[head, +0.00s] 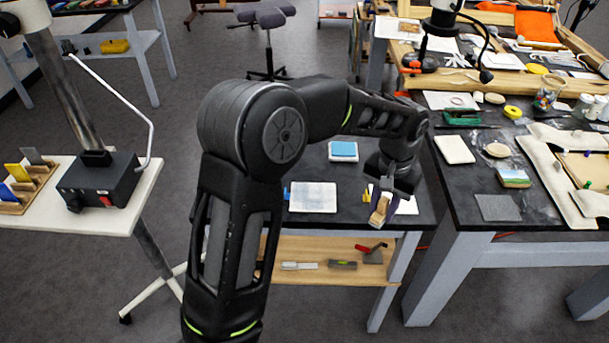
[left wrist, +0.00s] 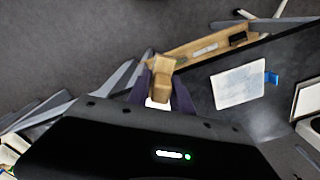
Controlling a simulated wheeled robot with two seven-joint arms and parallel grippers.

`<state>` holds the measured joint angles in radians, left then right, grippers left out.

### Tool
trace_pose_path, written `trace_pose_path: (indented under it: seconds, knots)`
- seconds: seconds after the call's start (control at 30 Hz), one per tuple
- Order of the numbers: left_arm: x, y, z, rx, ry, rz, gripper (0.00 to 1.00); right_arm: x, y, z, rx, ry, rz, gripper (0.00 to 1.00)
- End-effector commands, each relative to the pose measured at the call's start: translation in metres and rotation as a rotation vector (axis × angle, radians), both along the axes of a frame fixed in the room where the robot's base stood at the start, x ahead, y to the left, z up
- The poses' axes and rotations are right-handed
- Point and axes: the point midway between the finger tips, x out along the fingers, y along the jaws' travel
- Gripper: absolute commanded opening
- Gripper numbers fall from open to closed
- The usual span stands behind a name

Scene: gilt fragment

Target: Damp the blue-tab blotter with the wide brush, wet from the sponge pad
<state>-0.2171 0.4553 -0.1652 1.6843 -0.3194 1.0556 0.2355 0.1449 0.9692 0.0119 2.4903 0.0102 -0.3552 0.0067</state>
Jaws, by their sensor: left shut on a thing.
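My left gripper (head: 384,204) is shut on the wide brush (head: 378,215), a pale wooden piece. The brush also shows between the dark fingers in the left wrist view (left wrist: 163,72); I cannot tell its bristles clearly. It is at the right of the dark table, apart from the blotter. The blue-tab blotter (head: 313,198) is a pale, mottled sheet lying flat, with its blue tab (head: 286,192) at the left; it also shows in the left wrist view (left wrist: 238,84). The sponge pad (head: 343,149) is light blue in a white tray behind the blotter. My right gripper is not in view.
Another white sheet (head: 403,206), partly hidden, lies behind my left gripper. A wooden shelf (head: 325,248) below the tabletop holds small tools. A crowded bench (head: 465,213) stands to the right. A white side table (head: 107,217) with a dark box is at left.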

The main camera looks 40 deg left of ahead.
Motion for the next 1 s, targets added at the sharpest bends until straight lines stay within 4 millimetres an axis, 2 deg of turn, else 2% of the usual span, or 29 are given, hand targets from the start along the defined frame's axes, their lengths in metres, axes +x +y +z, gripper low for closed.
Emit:
trace_pose_path:
  seconds: [0.07,0.17,0.27,0.5,0.6,0.73,1.0]
  knots:
    - [0.000,0.008,0.001,0.000,0.000,0.021,0.00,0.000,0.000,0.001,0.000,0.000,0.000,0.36]
    - [0.001,0.029,0.001,-0.002,0.000,0.081,0.00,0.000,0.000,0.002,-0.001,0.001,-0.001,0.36]
    - [0.000,0.064,0.002,-0.005,0.000,0.183,0.00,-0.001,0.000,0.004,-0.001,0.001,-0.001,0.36]
    - [-0.020,0.166,0.004,-0.003,0.001,0.475,0.00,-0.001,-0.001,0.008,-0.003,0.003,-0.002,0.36]
    - [-0.030,0.194,0.005,0.000,0.000,0.558,0.00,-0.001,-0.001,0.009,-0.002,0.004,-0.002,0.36]
    - [-0.036,0.210,0.005,0.002,0.000,0.607,0.00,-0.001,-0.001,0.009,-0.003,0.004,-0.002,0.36]
    - [-0.036,0.211,0.005,0.002,0.000,0.609,0.00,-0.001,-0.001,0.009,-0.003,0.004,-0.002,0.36]
